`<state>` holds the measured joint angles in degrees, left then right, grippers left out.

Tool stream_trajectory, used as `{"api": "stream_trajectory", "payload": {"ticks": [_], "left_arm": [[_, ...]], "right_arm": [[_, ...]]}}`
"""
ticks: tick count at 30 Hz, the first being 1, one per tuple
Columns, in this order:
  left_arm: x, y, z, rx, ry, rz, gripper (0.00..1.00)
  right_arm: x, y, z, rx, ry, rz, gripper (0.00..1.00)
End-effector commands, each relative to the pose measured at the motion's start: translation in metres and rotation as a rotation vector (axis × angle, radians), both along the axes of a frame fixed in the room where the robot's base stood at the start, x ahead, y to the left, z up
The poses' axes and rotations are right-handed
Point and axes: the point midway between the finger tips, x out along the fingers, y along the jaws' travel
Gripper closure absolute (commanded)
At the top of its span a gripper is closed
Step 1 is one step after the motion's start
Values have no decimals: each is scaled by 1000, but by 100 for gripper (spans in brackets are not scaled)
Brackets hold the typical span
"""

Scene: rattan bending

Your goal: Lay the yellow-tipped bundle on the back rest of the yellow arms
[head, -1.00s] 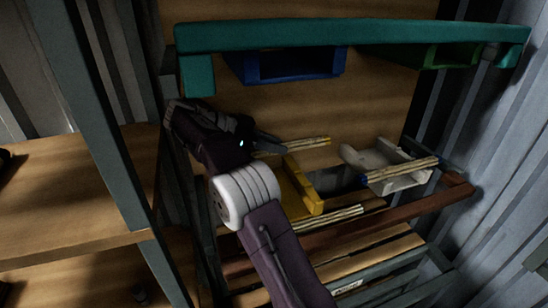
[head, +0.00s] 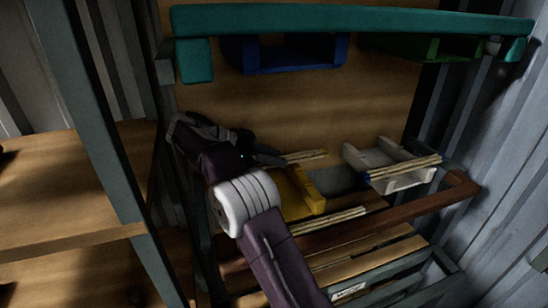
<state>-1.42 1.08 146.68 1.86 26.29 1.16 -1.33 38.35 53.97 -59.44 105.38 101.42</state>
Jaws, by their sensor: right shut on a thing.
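My right gripper (head: 268,158) is shut on a bundle of pale rattan sticks (head: 306,155). The bundle sticks out to the right, just behind the yellow arms (head: 304,192). Its left end and any coloured tip are hidden by my gripper and arm. I cannot tell whether it touches the back rest. The left part of the yellow arms is hidden behind my forearm. A second pale bundle (head: 340,216) lies along the front of the yellow arms, its left part also hidden. My left gripper is not in view.
White arms (head: 414,182) to the right carry another bundle (head: 408,166) with a blue tip. A teal beam (head: 350,18) with blue arms (head: 292,66) and green arms (head: 420,46) hangs above. A brown rail (head: 400,218) runs along the front. A grey post (head: 90,110) stands left.

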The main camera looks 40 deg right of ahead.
Motion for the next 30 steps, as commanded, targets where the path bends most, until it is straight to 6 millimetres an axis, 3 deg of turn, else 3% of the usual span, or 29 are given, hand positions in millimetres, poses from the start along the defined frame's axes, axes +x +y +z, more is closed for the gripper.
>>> {"api": "stream_trajectory", "payload": {"ticks": [1, 3, 12, 16, 24, 30], "left_arm": [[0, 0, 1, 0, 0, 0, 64], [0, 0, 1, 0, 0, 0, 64], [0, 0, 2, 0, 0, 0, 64], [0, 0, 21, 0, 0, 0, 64], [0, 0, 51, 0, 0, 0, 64], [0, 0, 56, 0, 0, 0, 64]], "right_arm": [[0, 0, 1, 0, 0, 0, 68], [0, 0, 1, 0, 0, 0, 50], [0, 0, 2, 0, 0, 0, 50], [0, 1, 23, 0, -1, 0, 50], [17, 50, 47, 0, 1, 3, 50], [20, 63, 50, 0, 0, 0, 50]]}}
